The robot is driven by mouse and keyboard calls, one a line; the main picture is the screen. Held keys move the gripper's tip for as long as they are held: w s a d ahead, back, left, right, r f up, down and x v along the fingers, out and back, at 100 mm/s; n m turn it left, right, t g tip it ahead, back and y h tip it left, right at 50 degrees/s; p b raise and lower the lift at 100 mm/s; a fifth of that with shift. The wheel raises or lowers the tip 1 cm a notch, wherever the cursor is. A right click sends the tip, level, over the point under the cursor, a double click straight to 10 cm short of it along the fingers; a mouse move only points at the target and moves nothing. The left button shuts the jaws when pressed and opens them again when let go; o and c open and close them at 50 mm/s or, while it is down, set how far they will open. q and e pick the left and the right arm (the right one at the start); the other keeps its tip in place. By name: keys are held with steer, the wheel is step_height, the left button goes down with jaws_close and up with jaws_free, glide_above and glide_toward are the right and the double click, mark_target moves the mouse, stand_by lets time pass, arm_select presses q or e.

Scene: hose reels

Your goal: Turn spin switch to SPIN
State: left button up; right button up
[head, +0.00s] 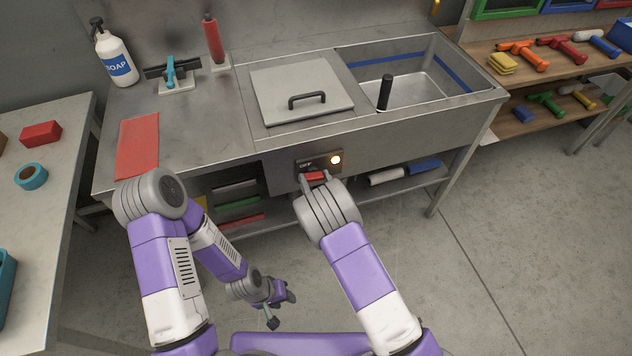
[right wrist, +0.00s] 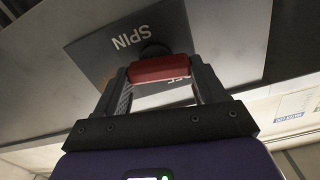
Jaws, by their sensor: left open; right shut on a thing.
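The spin switch has a red handle (head: 315,176) on a small dark panel (head: 319,163) at the front of the steel sink unit. The right wrist view shows the red handle (right wrist: 160,69) crosswise between my fingers. A SPIN label (right wrist: 133,37) is readable on the plate, and another label is partly hidden behind the handle. My right gripper (head: 313,180) is shut on the handle. The handle's exact setting is hard to tell. A round lamp (head: 336,160) on the panel glows. My left gripper (head: 275,306) is open and empty, low over the floor, away from the unit.
A lidded compartment (head: 297,90) and an open basin (head: 420,62) with a black upright handle (head: 385,92) are above the panel. A soap bottle (head: 115,55) and a red cloth (head: 138,146) sit to the left. A lower shelf (head: 380,186) runs beneath. Floor is clear at right.

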steer(key=shift+n+b, duration=0.3)
steer(key=shift+n, duration=0.6)
steer(key=o, duration=1)
steer(key=shift+o, duration=0.2)
steer(key=p+v, duration=0.1)
steer(key=v, duration=0.6)
steer(key=shift+s+p, duration=0.3)
